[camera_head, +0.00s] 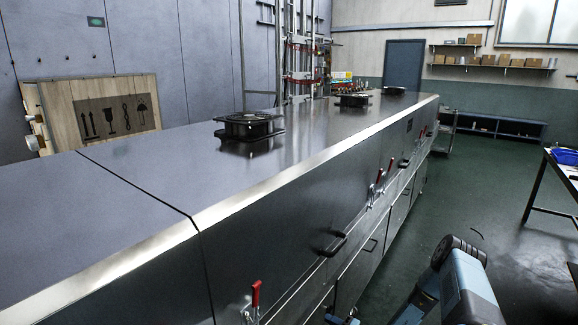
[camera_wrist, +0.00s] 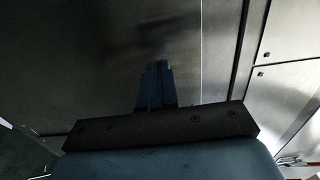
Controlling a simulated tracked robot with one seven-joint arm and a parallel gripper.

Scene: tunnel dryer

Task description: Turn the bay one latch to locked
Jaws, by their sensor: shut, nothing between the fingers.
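The dryer's long metal front (camera_head: 290,250) carries several red-handled latches. The nearest latch (camera_head: 255,295) is low in the head view, its red handle pointing up. Two more latches (camera_head: 378,182) sit close together farther along the front. I cannot tell which one belongs to bay one. My gripper (camera_wrist: 157,85) is shut and empty, facing a dark metal surface in the wrist view. No latch lies between its fingers. A small red and metallic piece (camera_wrist: 290,160) shows at the lower right of the wrist view, too cropped to identify.
Black pull handles (camera_head: 335,245) stick out from the dryer front. A green floor aisle (camera_head: 470,200) is open to the right, with a table (camera_head: 552,210) at the far right edge.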

